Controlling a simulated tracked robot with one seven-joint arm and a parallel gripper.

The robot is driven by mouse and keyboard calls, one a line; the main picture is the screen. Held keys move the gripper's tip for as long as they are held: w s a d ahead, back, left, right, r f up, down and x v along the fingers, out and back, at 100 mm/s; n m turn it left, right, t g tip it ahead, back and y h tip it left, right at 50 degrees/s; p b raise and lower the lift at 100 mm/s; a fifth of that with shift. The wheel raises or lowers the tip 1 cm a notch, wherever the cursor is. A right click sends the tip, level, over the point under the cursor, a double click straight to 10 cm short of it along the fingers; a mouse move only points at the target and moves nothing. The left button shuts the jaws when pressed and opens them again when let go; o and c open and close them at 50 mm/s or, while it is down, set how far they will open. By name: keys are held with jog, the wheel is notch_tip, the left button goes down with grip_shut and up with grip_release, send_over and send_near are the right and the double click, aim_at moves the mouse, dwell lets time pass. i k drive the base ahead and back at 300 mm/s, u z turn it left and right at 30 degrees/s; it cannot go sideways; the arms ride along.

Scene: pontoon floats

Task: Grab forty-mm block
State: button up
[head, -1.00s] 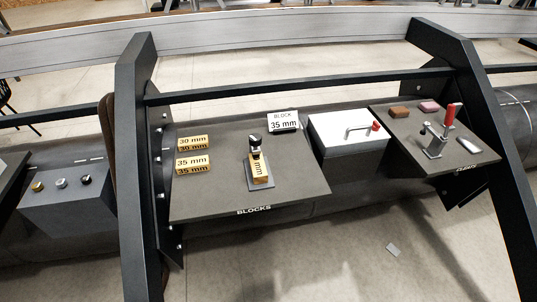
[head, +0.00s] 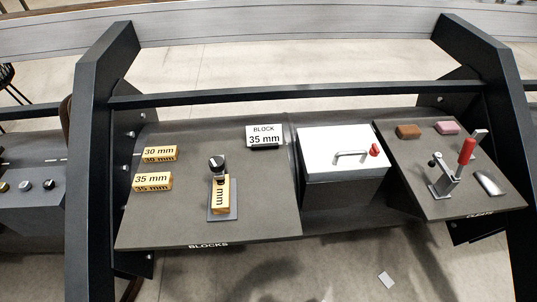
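On the dark blocks board (head: 262,215) lie two gold blocks, one marked 30 mm (head: 160,153) and one marked 35 mm (head: 152,181). A third gold block (head: 220,196) sits on a small grey plate (head: 222,214), with a black-knobbed post (head: 216,162) at its far end. Only "mm" can be read on this block; its number is hidden, so I cannot tell whether it is the forty-mm one. A white sign (head: 264,134) at the back of the board reads "BLOCK 35 mm". My gripper is not in view.
A white-lidded box (head: 328,138) with a handle and red knob stands right of the board. Further right, another board (head: 415,195) holds a red-handled toggle clamp (head: 442,182) and brown and pink pieces. Dark slanted frames (head: 92,160) flank the boards; a rail (head: 290,90) runs behind.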

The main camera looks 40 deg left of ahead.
aim_at(220, 195)
jog(key=i, duration=1.25)
jog(key=u, duration=2.95)
